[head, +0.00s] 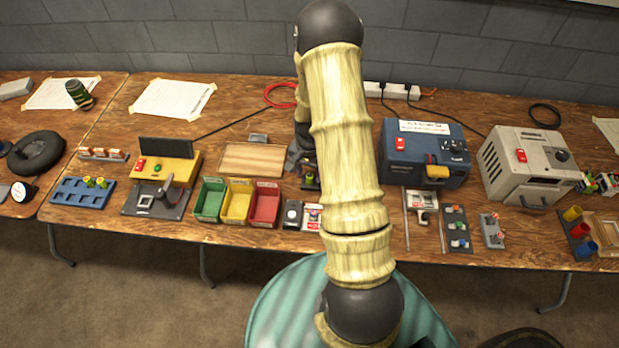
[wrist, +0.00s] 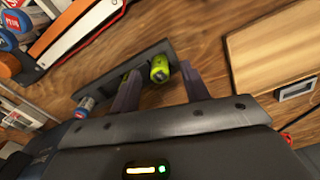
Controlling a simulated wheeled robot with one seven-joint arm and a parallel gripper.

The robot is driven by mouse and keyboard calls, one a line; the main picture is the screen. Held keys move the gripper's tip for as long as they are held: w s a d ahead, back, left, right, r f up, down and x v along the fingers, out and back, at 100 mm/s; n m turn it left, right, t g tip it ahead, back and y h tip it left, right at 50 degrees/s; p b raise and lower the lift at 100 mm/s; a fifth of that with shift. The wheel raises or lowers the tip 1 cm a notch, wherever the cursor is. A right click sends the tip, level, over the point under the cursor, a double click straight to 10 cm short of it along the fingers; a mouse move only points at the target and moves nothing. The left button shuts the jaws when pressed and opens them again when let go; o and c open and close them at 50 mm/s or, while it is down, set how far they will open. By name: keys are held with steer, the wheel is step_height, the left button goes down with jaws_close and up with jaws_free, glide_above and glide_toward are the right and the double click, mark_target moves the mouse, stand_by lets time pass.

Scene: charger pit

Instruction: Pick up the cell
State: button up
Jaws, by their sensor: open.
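A green cell (wrist: 160,70) with a pale end lies in a narrow dark holder (wrist: 152,58) in the wrist view. Two more green cells stand in a blue tray (head: 66,196) at the left.
A wooden board (head: 237,160) lies close by, also at the right in the wrist view (wrist: 275,50). Green, yellow and red bins (head: 265,206) stand in front of it. A blue machine (head: 412,165) stands right of my arm. A grey-and-red cylinder (wrist: 85,106) is near the holder's end.

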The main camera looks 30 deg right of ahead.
steer(key=shift+f, duration=0.7)
jaws_close()
